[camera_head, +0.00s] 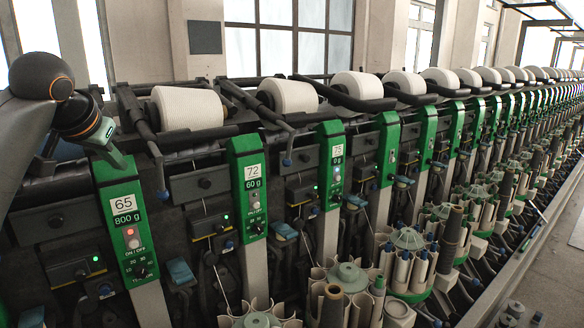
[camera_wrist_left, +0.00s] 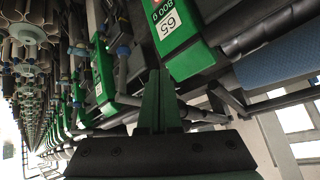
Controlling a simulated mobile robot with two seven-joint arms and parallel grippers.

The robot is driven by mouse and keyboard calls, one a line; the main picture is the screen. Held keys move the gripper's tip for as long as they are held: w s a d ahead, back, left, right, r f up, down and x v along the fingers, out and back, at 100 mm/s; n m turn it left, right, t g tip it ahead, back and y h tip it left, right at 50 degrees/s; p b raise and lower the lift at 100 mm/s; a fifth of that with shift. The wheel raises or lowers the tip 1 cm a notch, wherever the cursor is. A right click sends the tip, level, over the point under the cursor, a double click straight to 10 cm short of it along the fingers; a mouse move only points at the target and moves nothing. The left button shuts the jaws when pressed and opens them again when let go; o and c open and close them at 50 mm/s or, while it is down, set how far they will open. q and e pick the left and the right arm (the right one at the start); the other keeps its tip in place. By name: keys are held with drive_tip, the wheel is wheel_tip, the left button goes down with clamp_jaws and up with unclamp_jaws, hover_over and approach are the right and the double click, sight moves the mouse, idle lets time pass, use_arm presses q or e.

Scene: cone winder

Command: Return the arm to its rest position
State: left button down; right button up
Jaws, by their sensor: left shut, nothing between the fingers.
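My left gripper (camera_head: 118,162) comes in from the upper left in the head view, just in front of the top of the green panel marked 65 and 800 g (camera_head: 127,225). Its fingers are together and empty. In the left wrist view the gripper (camera_wrist_left: 160,80) shows closed fingers, with the 65 panel (camera_wrist_left: 178,30) close by at the top. I cannot tell whether the fingers touch the panel. My right gripper is not in view.
A long row of winder units recedes to the right, with white yarn cones (camera_head: 188,107) on top and green panels such as the one marked 72 (camera_head: 248,190). Carousels with tubes (camera_head: 408,240) stand along the front. An aisle floor (camera_head: 535,290) lies at the right.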

use_arm(q)
drive_tip(key=s+d+f+m+g+h, duration=0.15)
drive_tip(key=d+f, duration=0.25)
drive_tip(key=f, duration=0.6)
drive_tip(key=s+d+f+m, duration=0.1)
drive_tip(key=s+d+f, duration=0.3)
drive_tip(key=f, duration=0.7)
drive_tip(key=s+d+f+m+g+h, duration=0.1)
drive_tip(key=d+f, duration=0.4)
drive_tip(key=f, duration=0.5)
drive_tip(key=s+d+f+g, duration=0.1)
drive_tip(key=s+d+f, duration=0.2)
drive_tip(key=s+f, duration=0.8)
drive_tip(key=s+a+f+n+g, duration=0.1)
drive_tip(key=s+f, duration=0.1)
drive_tip(key=s, duration=0.7)
drive_tip(key=s+a+f+n+g, duration=0.1)
drive_tip(key=s+a+f+n, duration=0.1)
drive_tip(key=s, duration=0.6)
drive_tip(key=w+d+f+t+h, duration=0.1)
drive_tip(key=w+d+f+t, duration=0.1)
drive_tip(key=f, duration=0.3)
drive_tip(key=w+d+f+t+h, duration=0.1)
drive_tip(key=w+d+f+t, duration=0.1)
drive_tip(key=f, duration=0.4)
drive_tip(key=shift+w+d+t, duration=0.4)
drive_tip(key=shift+d+t, duration=0.15)
drive_tip(key=shift+t, duration=0.4)
drive_tip(key=shift+m, duration=0.25)
